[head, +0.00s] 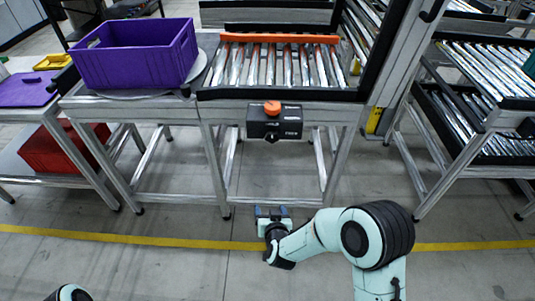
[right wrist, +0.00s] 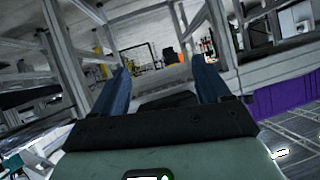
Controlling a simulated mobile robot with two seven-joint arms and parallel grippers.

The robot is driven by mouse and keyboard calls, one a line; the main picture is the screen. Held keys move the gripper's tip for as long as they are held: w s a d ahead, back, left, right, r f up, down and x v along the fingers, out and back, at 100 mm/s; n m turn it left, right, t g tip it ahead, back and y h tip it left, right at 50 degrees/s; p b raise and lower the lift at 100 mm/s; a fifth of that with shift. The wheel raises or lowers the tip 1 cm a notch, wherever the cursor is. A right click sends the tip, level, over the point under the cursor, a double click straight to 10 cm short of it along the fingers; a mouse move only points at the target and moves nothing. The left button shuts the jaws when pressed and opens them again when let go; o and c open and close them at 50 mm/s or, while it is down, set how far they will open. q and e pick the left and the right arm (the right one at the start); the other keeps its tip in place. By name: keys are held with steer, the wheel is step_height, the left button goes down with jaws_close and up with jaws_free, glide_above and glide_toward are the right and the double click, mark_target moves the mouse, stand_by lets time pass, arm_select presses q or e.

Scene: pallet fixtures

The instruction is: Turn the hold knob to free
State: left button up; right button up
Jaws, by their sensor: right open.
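A black control box (head: 262,127) is fixed to the front edge of the roller conveyor table. An orange knob (head: 272,107) stands on its top, and a small dark knob shows at its lower front. The labels on the box are too small to read, so I cannot tell the knob setting. My right gripper (head: 272,211) is in front of and below the box, well apart from it. In the right wrist view its two blue fingers (right wrist: 163,85) are spread with nothing between them. My left gripper is out of view; only a bit of my left arm shows at bottom left.
A purple crate (head: 136,68) sits on the round plate left of the rollers (head: 280,64). An orange bar (head: 279,38) crosses the rollers' back. A red bin (head: 62,148) stands low at left. Metal table legs flank the box; the floor before it is clear.

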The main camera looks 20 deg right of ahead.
steer(key=w+r+m+t+h+b, duration=0.1)
steer(key=w+r+t+h+b, duration=0.1)
steer(key=w+r+t+b, duration=0.4)
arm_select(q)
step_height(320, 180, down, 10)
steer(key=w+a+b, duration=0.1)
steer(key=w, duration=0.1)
arm_select(e)
steer(key=m+g+h, duration=0.1)
steer(key=m+h, duration=0.1)
glide_toward(272, 139)
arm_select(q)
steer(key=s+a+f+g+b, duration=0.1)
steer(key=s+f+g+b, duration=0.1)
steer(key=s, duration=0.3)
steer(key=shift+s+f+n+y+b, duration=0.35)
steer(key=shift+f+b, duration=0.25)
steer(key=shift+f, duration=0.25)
arm_select(e)
steer(key=x, duration=0.9)
steer(key=shift+w+d+r, duration=0.1)
steer(key=shift+w, duration=0.1)
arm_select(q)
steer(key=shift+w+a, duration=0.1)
arm_select(e)
steer(key=c, duration=1)
